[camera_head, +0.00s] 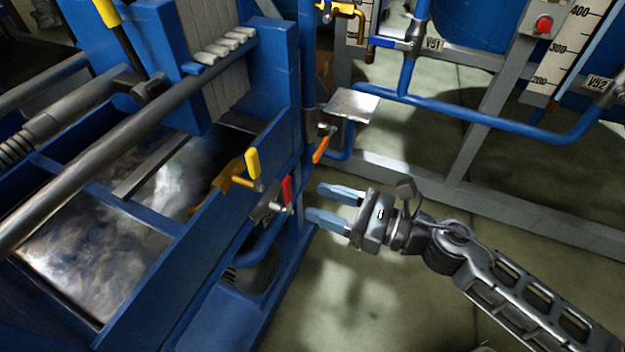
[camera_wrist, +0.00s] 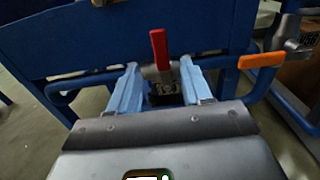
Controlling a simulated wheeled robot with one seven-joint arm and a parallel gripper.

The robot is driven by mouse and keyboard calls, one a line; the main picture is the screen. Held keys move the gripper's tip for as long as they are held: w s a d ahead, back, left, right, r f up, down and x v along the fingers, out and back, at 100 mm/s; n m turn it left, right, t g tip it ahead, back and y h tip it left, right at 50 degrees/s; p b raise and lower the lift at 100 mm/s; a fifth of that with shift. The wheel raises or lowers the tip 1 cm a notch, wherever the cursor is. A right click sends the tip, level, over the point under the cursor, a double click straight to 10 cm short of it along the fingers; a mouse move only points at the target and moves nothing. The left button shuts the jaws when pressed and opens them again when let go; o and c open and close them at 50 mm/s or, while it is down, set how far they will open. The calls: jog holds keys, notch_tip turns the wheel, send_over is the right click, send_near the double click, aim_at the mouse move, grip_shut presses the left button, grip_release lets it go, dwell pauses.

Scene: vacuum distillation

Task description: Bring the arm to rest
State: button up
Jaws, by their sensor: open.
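My gripper (camera_head: 326,204) is open and empty in the head view, at the end of my arm, which reaches in from the lower right. Its two light blue fingers point left towards a valve with a red handle (camera_head: 287,189) on the blue machine. In the wrist view the red handle (camera_wrist: 160,49) stands upright just beyond and between the fingertips of my gripper (camera_wrist: 160,82). A gap appears between the fingertips and the valve in the head view.
A yellow-handled valve (camera_head: 252,163) is left of the red one, and an orange handle (camera_head: 321,149) is above my gripper. The blue machine (camera_head: 200,245) fills the left. Blue pipes (camera_head: 480,117) and a grey frame (camera_head: 400,172) stand behind. Open floor (camera_head: 375,300) lies below my gripper.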

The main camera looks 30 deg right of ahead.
jog(key=s+d+r+m+t+h, duration=0.1)
jog(key=s+d+m+h, duration=0.2)
jog(key=s+m, duration=0.7)
jog(key=s+d+r+m+t+h, duration=0.1)
jog(key=s+d+m+h, duration=0.1)
jog(key=s+m, duration=0.8)
jog(key=s+a+r+m+g+h, duration=0.1)
jog(key=s+r+m+h, duration=0.15)
jog(key=m, duration=0.55)
jog(key=s+a+r+m+h, duration=0.15)
jog(key=s+m, duration=0.25)
jog(key=m, duration=0.4)
jog(key=s+a+r+m+g+h, duration=0.15)
jog(key=s+m, duration=0.25)
jog(key=m, duration=0.4)
notch_tip(320, 180, up, 28)
jog(key=p, duration=2.9)
jog(key=shift+w+r+n+t+p, duration=0.15)
jog(key=shift+w+n+t+p, duration=0.05)
jog(key=shift+n+t+p, duration=0.15)
